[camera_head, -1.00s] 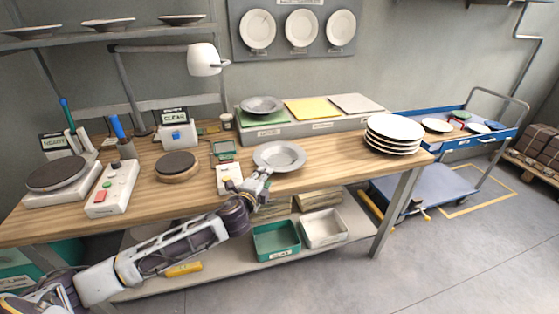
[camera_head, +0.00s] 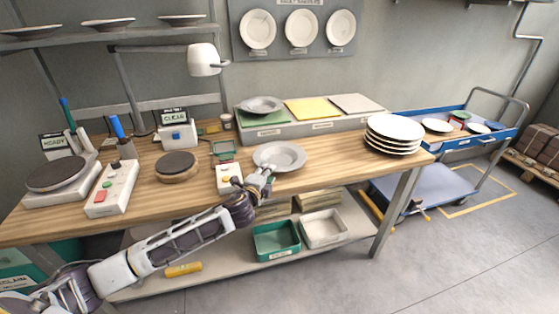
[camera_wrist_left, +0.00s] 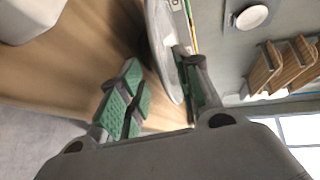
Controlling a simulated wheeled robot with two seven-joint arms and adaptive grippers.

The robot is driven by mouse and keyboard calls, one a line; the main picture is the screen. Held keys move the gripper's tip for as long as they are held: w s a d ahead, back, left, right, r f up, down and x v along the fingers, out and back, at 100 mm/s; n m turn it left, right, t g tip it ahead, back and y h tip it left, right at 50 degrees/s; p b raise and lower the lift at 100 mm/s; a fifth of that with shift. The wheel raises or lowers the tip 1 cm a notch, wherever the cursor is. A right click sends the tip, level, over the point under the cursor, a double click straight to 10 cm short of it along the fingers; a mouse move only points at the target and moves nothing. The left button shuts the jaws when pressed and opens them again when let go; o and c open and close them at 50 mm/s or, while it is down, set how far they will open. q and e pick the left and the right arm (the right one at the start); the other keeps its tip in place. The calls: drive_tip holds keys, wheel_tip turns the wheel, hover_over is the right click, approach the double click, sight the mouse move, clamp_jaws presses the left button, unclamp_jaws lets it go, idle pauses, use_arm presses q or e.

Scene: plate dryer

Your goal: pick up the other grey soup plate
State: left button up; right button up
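A grey soup plate (camera_head: 280,157) lies near the front edge of the wooden table in the head view. Another grey soup plate (camera_head: 261,104) lies on the green pad on the raised grey shelf behind. My left gripper (camera_head: 267,174) is at the front rim of the nearer plate. In the left wrist view my left gripper (camera_wrist_left: 160,95) is open, with green-padded fingers apart. The plate's rim (camera_wrist_left: 163,45) reaches into the space between them, nearer the right finger; I cannot tell whether it touches. My right gripper is out of view.
A white plate stack (camera_head: 394,130) stands at the table's right end. A small white device (camera_head: 229,178) sits just left of the nearer plate, and a round dark-topped stand (camera_head: 177,166) is farther left.

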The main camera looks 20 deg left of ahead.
use_arm(q)
drive_tip(key=shift+x, duration=1.85)
drive_tip(key=shift+a, duration=0.1)
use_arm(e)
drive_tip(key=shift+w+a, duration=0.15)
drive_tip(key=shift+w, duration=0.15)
use_arm(q)
drive_tip(key=shift+c, duration=0.3)
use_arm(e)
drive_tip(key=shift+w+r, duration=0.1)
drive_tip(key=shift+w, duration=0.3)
use_arm(q)
clamp_jaws()
drive_tip(key=shift+r, duration=0.15)
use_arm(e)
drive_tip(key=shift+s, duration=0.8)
